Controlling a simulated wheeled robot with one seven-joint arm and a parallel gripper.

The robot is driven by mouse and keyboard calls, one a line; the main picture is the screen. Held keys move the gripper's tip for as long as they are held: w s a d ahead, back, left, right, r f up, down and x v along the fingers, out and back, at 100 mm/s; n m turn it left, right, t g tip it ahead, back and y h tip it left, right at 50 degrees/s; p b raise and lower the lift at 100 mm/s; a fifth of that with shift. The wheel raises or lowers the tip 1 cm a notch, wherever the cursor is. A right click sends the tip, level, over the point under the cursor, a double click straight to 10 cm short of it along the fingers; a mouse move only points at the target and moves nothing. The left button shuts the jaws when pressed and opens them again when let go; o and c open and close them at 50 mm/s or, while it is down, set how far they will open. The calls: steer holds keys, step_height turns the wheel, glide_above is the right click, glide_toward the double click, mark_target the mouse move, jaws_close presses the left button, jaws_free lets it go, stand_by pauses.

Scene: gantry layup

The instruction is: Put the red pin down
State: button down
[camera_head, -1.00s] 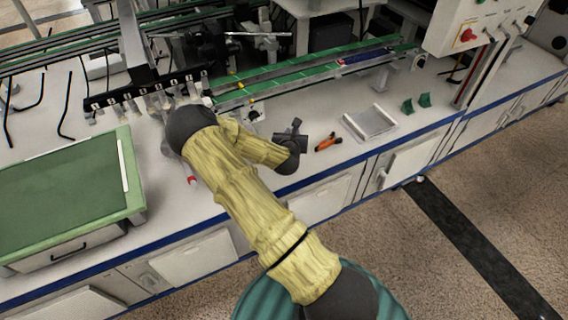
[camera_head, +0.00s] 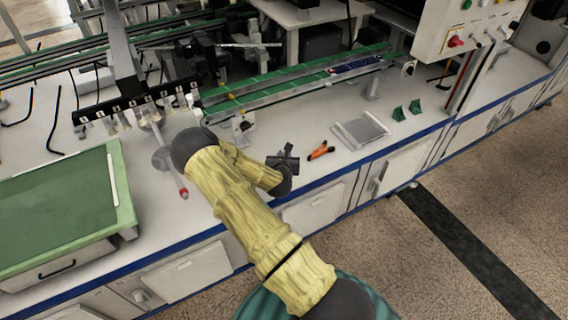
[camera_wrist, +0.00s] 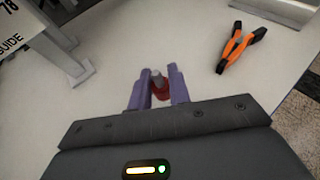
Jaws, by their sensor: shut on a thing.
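The red pin (camera_wrist: 160,92) shows between the two purple fingers of my gripper (camera_wrist: 158,76) in the wrist view. It has a grey top end. My gripper is shut on it, above the white bench top (camera_wrist: 120,55). I cannot tell whether the pin touches the bench. In the head view my gripper (camera_head: 284,160) is a dark shape over the front part of the bench, left of the orange pliers, and the held pin cannot be made out there.
Orange and black pliers (camera_head: 320,150) lie right of my gripper; they also show in the wrist view (camera_wrist: 240,46). A grey tray (camera_head: 361,131) and green brackets (camera_head: 406,110) are farther right. A red-tipped item (camera_head: 183,193) is left of my arm.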

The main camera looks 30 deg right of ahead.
steer(key=shift+f, duration=0.1)
steer(key=shift+f+b, duration=0.35)
steer(key=shift+f, duration=1.4)
steer(key=shift+f, duration=0.2)
steer(key=c, duration=1.3)
jaws_free()
